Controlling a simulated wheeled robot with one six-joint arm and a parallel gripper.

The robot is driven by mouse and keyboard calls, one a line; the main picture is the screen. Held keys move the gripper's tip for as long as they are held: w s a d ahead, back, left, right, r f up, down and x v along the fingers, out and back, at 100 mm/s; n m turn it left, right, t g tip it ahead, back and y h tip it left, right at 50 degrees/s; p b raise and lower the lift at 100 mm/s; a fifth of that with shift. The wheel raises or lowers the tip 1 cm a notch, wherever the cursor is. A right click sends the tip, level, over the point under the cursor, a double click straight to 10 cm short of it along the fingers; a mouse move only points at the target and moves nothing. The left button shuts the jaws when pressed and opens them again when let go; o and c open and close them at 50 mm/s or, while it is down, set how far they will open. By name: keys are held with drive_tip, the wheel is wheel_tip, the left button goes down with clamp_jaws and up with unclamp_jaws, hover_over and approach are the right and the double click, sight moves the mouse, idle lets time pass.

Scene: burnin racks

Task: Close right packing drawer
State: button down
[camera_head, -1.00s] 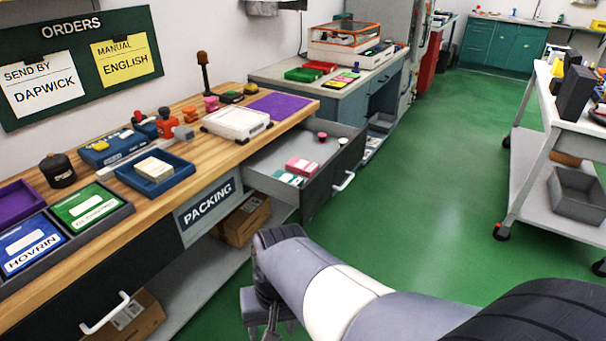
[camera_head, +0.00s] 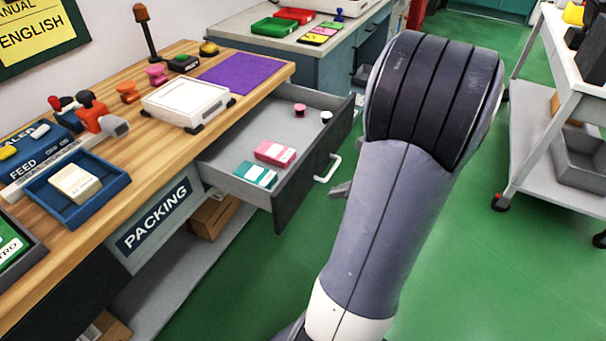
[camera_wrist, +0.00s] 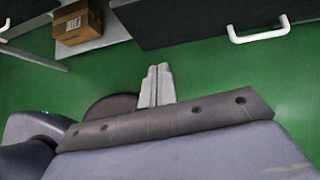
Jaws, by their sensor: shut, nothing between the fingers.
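The right packing drawer (camera_head: 287,188) is pulled out from under the wooden bench. Its dark front has a white handle (camera_head: 328,168). Inside lie a pink box (camera_head: 275,152), a teal box (camera_head: 255,175) and two small round items near the back. In the wrist view the drawer front (camera_wrist: 190,22) and handle (camera_wrist: 258,31) show along the top. My gripper (camera_wrist: 156,72) is shut and empty, apart from the handle, below and left of it in that view. In the head view my arm hides most of the gripper.
The bench top (camera_head: 140,130) holds a white device (camera_head: 186,103), a blue tray (camera_head: 75,187) and a purple mat (camera_head: 242,74). A cardboard box (camera_head: 212,215) sits on the shelf below. A white cart (camera_head: 560,165) stands at right. Green floor between is clear.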

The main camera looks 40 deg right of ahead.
drive_tip(key=d, duration=0.1)
drive_tip(key=b, duration=0.3)
approach(292, 193)
drive_tip(key=shift+m, duration=0.4)
drive_tip(key=shift+x, duration=3.05)
drive_tip(key=shift+f, duration=0.1)
drive_tip(key=w+a+p, duration=0.1)
drive_tip(key=w+a, duration=0.2)
drive_tip(key=w, duration=0.5)
drive_tip(key=w+a+p, duration=0.2)
drive_tip(key=w+a, duration=0.1)
drive_tip(key=w, duration=0.5)
drive_tip(key=w+a+p, duration=0.2)
drive_tip(key=w+a, duration=0.2)
drive_tip(key=w, duration=0.5)
drive_tip(key=shift+a, duration=0.15)
drive_tip(key=shift+w+a, duration=0.1)
drive_tip(key=shift+w, duration=0.2)
drive_tip(key=shift+t, duration=0.3)
